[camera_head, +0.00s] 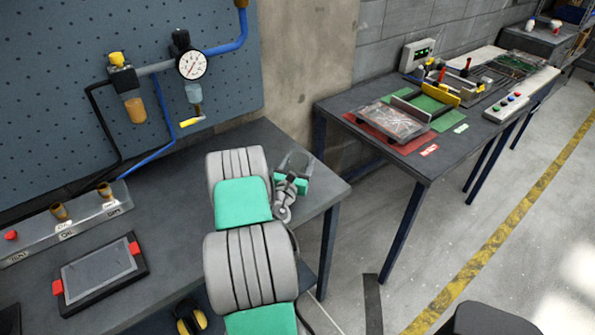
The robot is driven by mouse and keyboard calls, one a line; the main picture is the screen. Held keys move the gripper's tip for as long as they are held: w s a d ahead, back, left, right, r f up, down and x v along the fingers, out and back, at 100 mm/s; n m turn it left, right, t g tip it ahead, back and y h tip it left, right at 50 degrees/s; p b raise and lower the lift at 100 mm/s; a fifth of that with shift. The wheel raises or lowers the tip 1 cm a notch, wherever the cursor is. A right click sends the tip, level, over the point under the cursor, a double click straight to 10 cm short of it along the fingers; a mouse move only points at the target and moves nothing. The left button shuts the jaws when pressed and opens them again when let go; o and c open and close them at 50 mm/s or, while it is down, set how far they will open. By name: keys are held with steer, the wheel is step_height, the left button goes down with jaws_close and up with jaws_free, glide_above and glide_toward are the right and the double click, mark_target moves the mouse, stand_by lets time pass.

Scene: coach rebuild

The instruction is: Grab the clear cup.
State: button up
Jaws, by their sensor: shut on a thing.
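A small clear, bluish cup (193,93) hangs under the round pressure gauge on the blue pegboard. My gripper (295,160) is right of it and lower, over the right end of the near bench, well apart from it in the picture. Its dark fingers point away from me. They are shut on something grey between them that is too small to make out. My grey and green arm rises from the bottom of the view and hides part of the bench.
An amber cup (135,109) hangs left of the gauge (191,65). A grey rack (85,222) with brass-coloured pieces and a tablet (98,270) lie on the near bench (165,190). A second bench (412,167) holds trays and a control box. The floor at right is mostly clear.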

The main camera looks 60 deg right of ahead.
steer(key=c, duration=0.3)
